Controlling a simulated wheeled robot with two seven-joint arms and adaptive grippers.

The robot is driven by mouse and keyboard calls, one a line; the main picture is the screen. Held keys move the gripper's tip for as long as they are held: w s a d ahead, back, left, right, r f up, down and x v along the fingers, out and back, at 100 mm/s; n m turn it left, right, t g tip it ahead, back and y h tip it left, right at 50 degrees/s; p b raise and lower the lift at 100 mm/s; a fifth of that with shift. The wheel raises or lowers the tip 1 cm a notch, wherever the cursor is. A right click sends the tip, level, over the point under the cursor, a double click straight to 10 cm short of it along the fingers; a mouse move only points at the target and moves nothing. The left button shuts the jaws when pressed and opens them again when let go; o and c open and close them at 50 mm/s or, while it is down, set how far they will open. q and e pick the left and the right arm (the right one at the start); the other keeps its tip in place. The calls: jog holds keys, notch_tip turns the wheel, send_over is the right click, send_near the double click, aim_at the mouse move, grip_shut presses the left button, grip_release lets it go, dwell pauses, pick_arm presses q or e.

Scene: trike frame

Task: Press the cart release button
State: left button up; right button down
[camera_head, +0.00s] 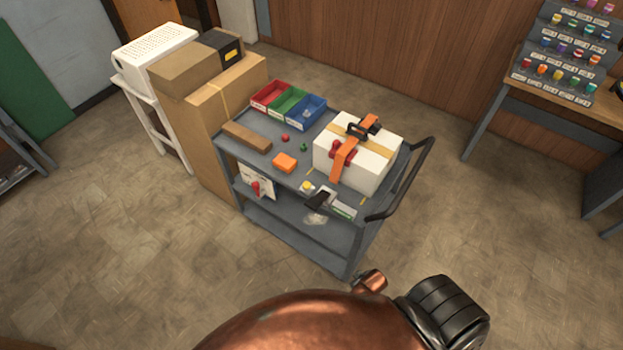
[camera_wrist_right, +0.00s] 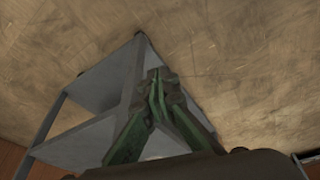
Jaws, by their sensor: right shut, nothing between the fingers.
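The grey cart (camera_head: 262,150) stands in the middle of the head view. A red knob-like piece (camera_head: 256,188) sits in front of a white plate on its near side, and a small yellow round piece (camera_head: 307,186) is at the near top edge beside a black part (camera_head: 318,200). I cannot tell which of these is the release button. In the right wrist view my right gripper (camera_wrist_right: 157,80) is shut and empty, with grey cart shelves (camera_wrist_right: 105,82) behind it. I cannot tell whether it touches them. My left gripper is in neither view.
A white box (camera_head: 378,170) with an orange strap, coloured bins (camera_head: 288,103) and small loose parts lie on the cart. A dark handle (camera_head: 408,180) rises at its right. Cardboard boxes (camera_head: 225,105) stand close on the left. The floor (camera_head: 110,240) in front is clear.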

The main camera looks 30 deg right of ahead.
jog(key=w+a+r+n+t+p, duration=0.15)
jog(key=w+r, duration=0.25)
jog(key=r, duration=0.8)
jog(key=w+a+r+y+p, duration=0.1)
jog(key=w+r+p, duration=0.25)
jog(key=r, duration=0.95)
jog(key=w+a+r+n+t+p, duration=0.15)
jog(key=w+r, duration=0.35)
jog(key=r, duration=0.7)
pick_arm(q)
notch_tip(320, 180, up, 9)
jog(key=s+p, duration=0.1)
pick_arm(e)
jog(key=w+d+r+t+y, duration=0.1)
jog(key=w+d+r, duration=0.1)
jog(key=w+r, duration=0.2)
jog(key=w+d+r+t+y, duration=0.1)
jog(key=w+d+r, duration=0.2)
jog(key=w, duration=0.7)
notch_tip(320, 180, up, 2)
jog(key=shift+d+r+n+y, duration=0.15)
jog(key=shift+r+n+y, duration=0.15)
jog(key=shift+n, duration=0.1)
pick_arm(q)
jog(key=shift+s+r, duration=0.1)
pick_arm(e)
jog(key=shift+s, duration=0.1)
